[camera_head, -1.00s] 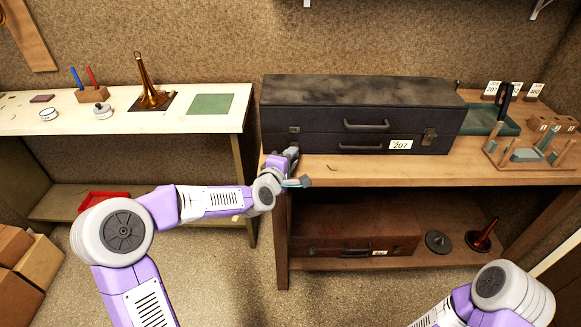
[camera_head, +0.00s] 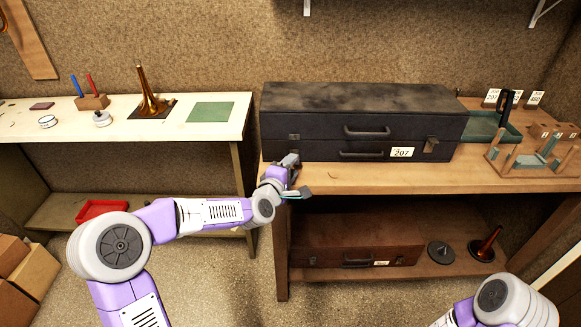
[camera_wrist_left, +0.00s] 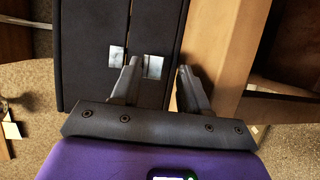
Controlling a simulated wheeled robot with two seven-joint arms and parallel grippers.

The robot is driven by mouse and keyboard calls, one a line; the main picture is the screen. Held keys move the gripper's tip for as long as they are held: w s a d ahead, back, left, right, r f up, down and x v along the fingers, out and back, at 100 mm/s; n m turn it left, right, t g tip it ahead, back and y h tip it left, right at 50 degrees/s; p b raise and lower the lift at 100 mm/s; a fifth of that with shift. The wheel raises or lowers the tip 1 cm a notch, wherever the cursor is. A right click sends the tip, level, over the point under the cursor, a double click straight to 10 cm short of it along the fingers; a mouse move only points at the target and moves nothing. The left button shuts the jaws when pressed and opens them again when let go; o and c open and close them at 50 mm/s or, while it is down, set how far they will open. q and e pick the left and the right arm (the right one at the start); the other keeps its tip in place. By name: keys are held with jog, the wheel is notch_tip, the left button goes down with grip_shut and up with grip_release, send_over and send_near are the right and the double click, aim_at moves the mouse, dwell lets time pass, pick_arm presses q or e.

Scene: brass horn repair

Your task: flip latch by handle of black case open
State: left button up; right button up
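The black case (camera_head: 360,105) lies closed on the right workbench, with handles on its front. A metal latch (camera_head: 294,137) sits at the front's left end, and another latch (camera_head: 431,145) at its right end, right of the 207 tag. My left gripper (camera_head: 291,162) is at the case's front left corner, just below the left latch. My right gripper is out of view.
The bench top (camera_head: 470,176) is clear in front of the case. A green tray (camera_head: 490,127) and a wooden rack (camera_head: 535,158) stand to the right. A brown case (camera_head: 330,240) lies on the shelf below. The white bench (camera_head: 60,110) is at left.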

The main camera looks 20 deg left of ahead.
pick_arm(q)
jog(key=shift+r, duration=0.15)
jog(key=shift+s+a+r, duration=0.1)
jog(key=shift+s+r, duration=0.05)
jog(key=shift+s, duration=0.4)
jog(key=f+p+v, duration=0.1)
jog(key=v, duration=0.5)
jog(key=shift+s+r, duration=0.25)
jog(key=shift+r, duration=0.1)
